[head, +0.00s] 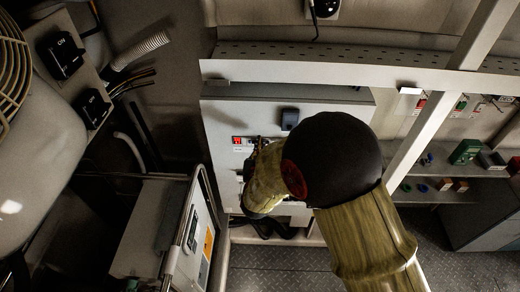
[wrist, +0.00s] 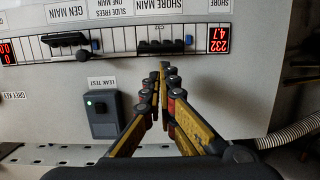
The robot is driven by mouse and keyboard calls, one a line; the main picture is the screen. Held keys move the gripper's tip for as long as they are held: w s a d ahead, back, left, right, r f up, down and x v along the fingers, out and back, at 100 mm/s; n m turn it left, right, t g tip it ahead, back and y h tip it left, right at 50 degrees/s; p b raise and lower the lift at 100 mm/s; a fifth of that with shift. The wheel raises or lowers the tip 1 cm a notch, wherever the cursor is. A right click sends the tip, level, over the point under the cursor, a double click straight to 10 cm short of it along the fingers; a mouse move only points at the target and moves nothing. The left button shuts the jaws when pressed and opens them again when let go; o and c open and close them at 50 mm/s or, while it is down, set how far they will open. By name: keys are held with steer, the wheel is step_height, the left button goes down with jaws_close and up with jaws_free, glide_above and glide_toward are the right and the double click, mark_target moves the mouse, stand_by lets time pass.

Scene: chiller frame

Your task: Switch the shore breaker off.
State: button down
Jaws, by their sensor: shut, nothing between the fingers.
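The shore breaker (wrist: 155,47) is a dark switch block under a label reading SHORE MAIN in the wrist view, with a small blue piece at its right end. A red display beside it (wrist: 217,40) reads 232 and 4.7. My gripper (wrist: 164,68) is shut and empty, its fingertips just below the shore breaker in the picture; I cannot tell whether they touch it. In the head view my arm hides the breaker and fingertips; the panel's red display (head: 238,141) shows at their left.
A similar GEN MAIN breaker (wrist: 68,40) sits left of the shore breaker, with a SLIDE FREES ONE MAIN label between. A dark LEAK TEST box (wrist: 104,114) with a green light stands below. A grey hose (wrist: 297,128) is at the right. A railed cabinet (head: 150,230) stands left.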

mark_target(261, 134)
steer(key=shift+w+f, duration=0.15)
steer(key=shift+w, duration=0.7)
steer(key=shift+w+f, duration=0.15)
steer(key=shift+w, duration=0.7)
steer(key=shift+s+f+b, duration=0.1)
steer(key=shift+f+b, duration=0.1)
steer(key=shift+b, duration=0.4)
steer(key=shift+s+f+t+b, duration=0.3)
steer(key=shift+t+b, duration=0.55)
steer(key=shift+b, duration=1.8)
steer(key=shift+s+f+t+b, duration=0.3)
steer(key=shift+t+b, duration=0.55)
steer(key=shift+b, duration=1.8)
steer(key=shift+s+f+t+b, duration=0.25)
steer(key=shift+t+b, duration=0.35)
steer(key=shift+b, duration=1.6)
steer(key=f+t+b, duration=0.1)
steer(key=t+b, duration=0.1)
steer(key=b, duration=0.6)
steer(key=shift+s+b, duration=0.15)
steer(key=shift+b, duration=0.15)
steer(key=f+t+b, duration=0.1)
steer(key=b, duration=0.3)
steer(key=shift+t+b, duration=0.3)
steer(key=shift+s+r, duration=0.1)
steer(key=shift+r, duration=0.2)
steer(key=shift+f, duration=0.1)
